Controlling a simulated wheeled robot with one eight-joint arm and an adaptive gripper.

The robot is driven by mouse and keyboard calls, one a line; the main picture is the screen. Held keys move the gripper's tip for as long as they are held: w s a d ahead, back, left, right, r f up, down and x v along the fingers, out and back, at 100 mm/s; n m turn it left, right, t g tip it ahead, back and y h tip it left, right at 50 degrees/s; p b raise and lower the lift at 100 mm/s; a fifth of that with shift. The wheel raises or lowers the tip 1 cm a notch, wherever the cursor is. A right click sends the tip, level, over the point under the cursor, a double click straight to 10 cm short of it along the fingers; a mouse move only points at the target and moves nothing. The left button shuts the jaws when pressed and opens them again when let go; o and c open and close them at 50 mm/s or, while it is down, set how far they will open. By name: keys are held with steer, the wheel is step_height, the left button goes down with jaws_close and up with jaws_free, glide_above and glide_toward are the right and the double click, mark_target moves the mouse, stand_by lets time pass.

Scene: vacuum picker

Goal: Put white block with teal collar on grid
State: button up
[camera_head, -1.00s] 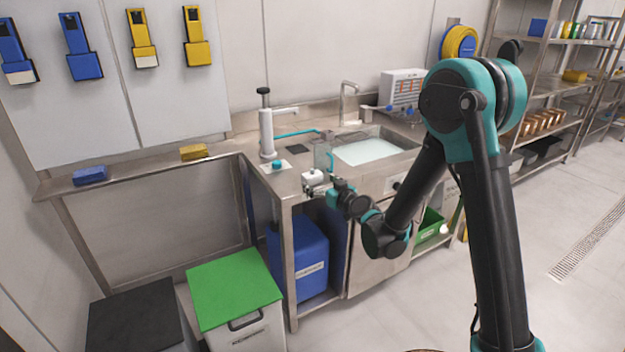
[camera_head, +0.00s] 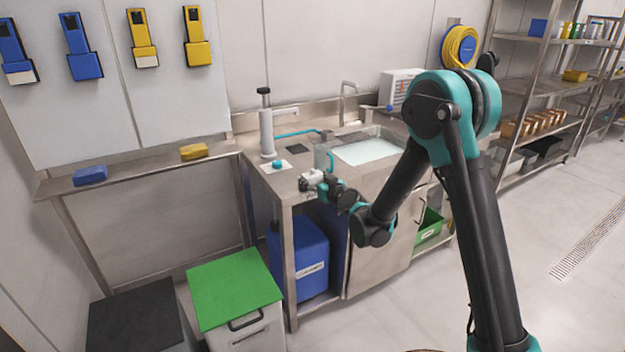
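My gripper (camera_head: 309,185) is at the front edge of the steel counter, left of the sink. A small white block (camera_head: 314,177) shows right at its fingers; its collar is too small to make out. The fingers overlap the block, and I cannot tell whether they are closed on it. A dark flat square (camera_head: 297,149), possibly the grid, lies on the counter behind, beside the white pump stand. A teal round piece (camera_head: 277,164) sits on a white patch left of my gripper.
A white pump stand (camera_head: 267,132) rises at the counter's back left. A teal hose (camera_head: 300,133) runs toward the sink (camera_head: 368,151) on the right. Below stand a blue container (camera_head: 300,262) and a green-lidded bin (camera_head: 235,288). The counter's front left is fairly clear.

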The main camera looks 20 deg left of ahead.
mark_target(313, 171)
steer(key=c, duration=0.8)
steer(key=shift+o, duration=0.2)
steer(key=shift+r, duration=0.2)
step_height(313, 171, up, 20)
steer(key=w+d+f+m+t+h, duration=0.1)
steer(key=w+d+f+m+h, duration=0.2)
steer(key=d, duration=0.5)
steer(key=w+d+f+t+h, duration=0.1)
steer(key=w+d+f+t, duration=0.15)
steer(key=w+d, duration=0.4)
steer(key=w+d+f+m+t+h, duration=0.1)
steer(key=w+d+f+m, duration=0.2)
steer(key=d, duration=0.5)
steer(key=w+d+f+m+h, duration=0.1)
steer(key=d+f+h, duration=0.1)
steer(key=d, duration=0.8)
steer(key=w+d+f+m+t+h, duration=0.1)
steer(key=d+f+h, duration=0.2)
steer(key=d, duration=0.6)
steer(key=w+d+f+m+h, duration=0.1)
steer(key=d+f+m+h, duration=0.1)
steer(key=d, duration=0.8)
steer(key=shift+w+d+f, duration=0.3)
steer(key=shift+f, duration=0.1)
